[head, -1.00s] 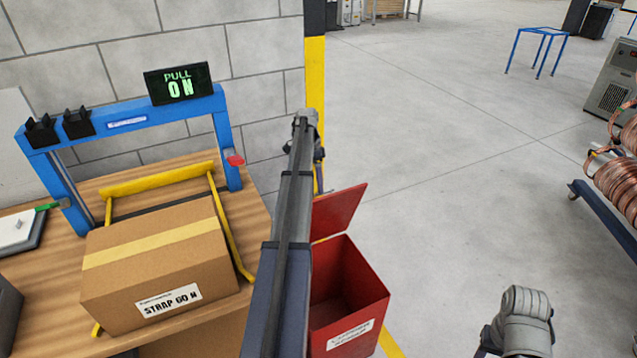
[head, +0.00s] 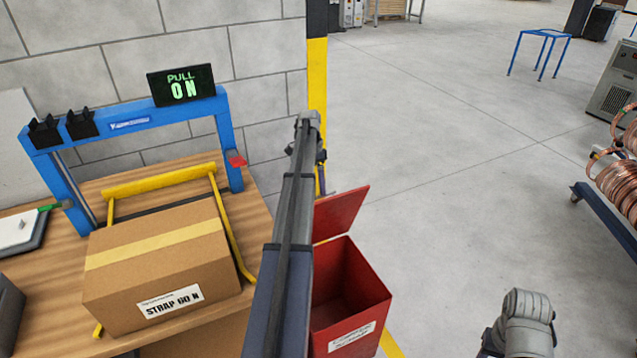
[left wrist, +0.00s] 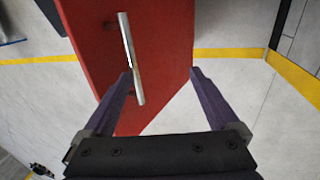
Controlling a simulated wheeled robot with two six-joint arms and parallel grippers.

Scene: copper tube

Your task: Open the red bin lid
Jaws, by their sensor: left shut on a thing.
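The red bin (head: 350,292) stands on the floor right of the wooden table, with a label on its front. Its inside shows and looks empty. Its red lid (head: 341,208) stands raised at the back of the bin, partly hidden by my left arm. In the left wrist view, the lid (left wrist: 165,45) fills the upper middle, with a silver bar handle (left wrist: 131,60) on it. My right gripper is out of view; only part of that arm shows.
A yellow post (head: 317,100) stands behind the bin. A cart with copper coils (head: 622,180) is at far right. The floor between is clear.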

